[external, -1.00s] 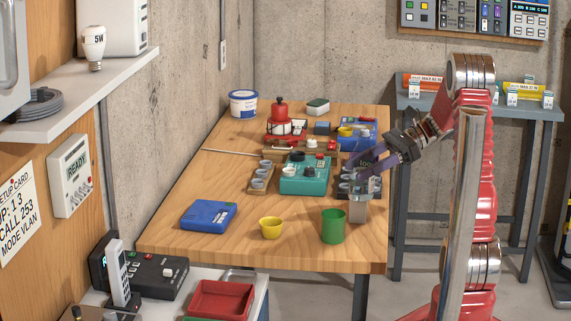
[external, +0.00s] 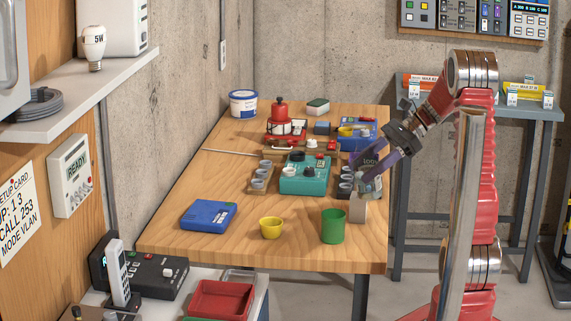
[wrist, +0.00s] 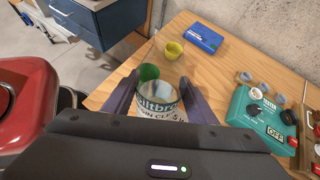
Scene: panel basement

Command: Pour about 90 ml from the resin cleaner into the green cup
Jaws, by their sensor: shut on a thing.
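My gripper (external: 370,170) is shut on the resin cleaner (wrist: 162,104), a container with a printed label, between its two purple fingers in the wrist view. In the external view the fingers partly hide the cleaner (external: 371,188), which looks tilted, at the table's right edge. The green cup (external: 333,226) stands upright on the table, to the left of and below the gripper. In the wrist view the green cup (wrist: 149,72) shows just beyond the cleaner, partly hidden by it. I cannot see any liquid stream or the level in the cup.
A yellow cup (external: 271,228) stands left of the green cup, and a blue case (external: 208,215) lies further left. A teal device (external: 305,178) sits behind them. A pale tan round shape (external: 358,210) shows below the gripper. Bare tabletop lies at the front.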

